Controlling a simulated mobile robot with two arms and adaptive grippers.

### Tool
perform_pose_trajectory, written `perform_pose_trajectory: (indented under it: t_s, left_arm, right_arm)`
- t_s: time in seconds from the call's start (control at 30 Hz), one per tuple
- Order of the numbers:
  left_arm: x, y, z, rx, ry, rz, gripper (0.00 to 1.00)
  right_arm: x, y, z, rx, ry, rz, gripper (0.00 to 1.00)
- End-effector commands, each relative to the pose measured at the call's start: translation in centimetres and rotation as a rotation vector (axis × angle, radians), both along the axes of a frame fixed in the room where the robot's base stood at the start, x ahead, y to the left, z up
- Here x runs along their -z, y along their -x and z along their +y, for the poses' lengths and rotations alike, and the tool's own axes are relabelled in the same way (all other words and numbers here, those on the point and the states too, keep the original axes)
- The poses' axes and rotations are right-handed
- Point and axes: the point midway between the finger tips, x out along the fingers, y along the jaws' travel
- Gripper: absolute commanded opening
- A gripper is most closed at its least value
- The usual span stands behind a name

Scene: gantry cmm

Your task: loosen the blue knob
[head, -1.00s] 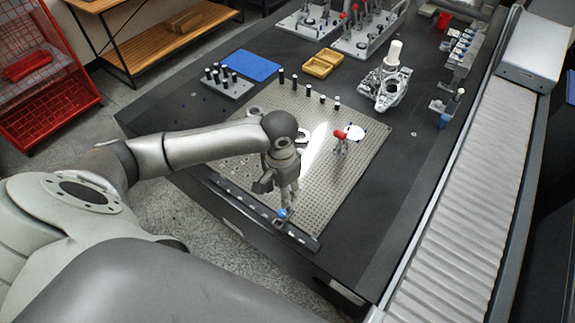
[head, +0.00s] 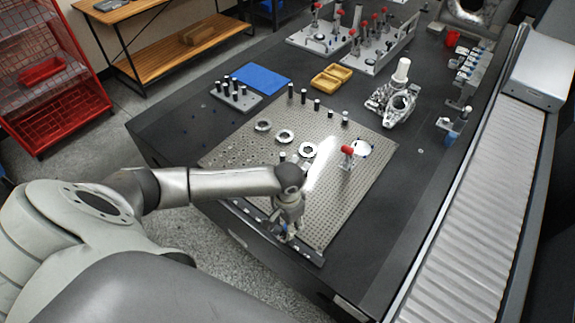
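The blue knob (head: 285,228) sits on the dark rail (head: 310,254) along the front edge of the perforated metal plate. Only a small bit of blue shows, because my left gripper (head: 286,232) covers most of it. My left gripper points down, with its fingers at the knob. I cannot tell whether the fingers touch it or how far they are closed. My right gripper is not in view.
A red-topped clamp (head: 347,158) stands on the perforated plate (head: 335,203), with several metal rings (head: 285,136) and black pins behind. A metal casting (head: 392,104), a yellow tray (head: 341,77) and a blue mat (head: 262,79) lie farther back. A roller conveyor (head: 480,205) runs along the right.

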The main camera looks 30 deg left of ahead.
Motion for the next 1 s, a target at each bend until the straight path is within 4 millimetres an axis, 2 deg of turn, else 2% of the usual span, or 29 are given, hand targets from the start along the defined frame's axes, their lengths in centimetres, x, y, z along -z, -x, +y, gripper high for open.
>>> perform_pose_trajectory:
  t_s: [0.07, 0.4, 0.57, 0.8, 1.0]
  left_arm:
    - [0.0, 0.0, 0.0, 0.000, 0.000, 0.000, 0.44]
    - [0.0, 0.0, 0.0, 0.000, 0.000, 0.000, 0.00]
    - [-0.2, 0.0, 0.0, -0.017, 0.001, 0.001, 0.00]
    - [-0.6, 0.0, -0.1, -0.169, 0.003, 0.002, 0.00]
    - [-0.2, 0.0, 0.0, -0.257, 0.001, 0.001, 0.00]
  right_arm:
    - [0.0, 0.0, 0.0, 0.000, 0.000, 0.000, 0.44]
    - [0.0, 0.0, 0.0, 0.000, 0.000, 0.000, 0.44]
    - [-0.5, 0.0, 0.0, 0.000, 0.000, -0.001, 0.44]
    - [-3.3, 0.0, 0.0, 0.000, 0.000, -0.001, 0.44]
    - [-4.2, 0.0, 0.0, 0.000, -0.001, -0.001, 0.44]
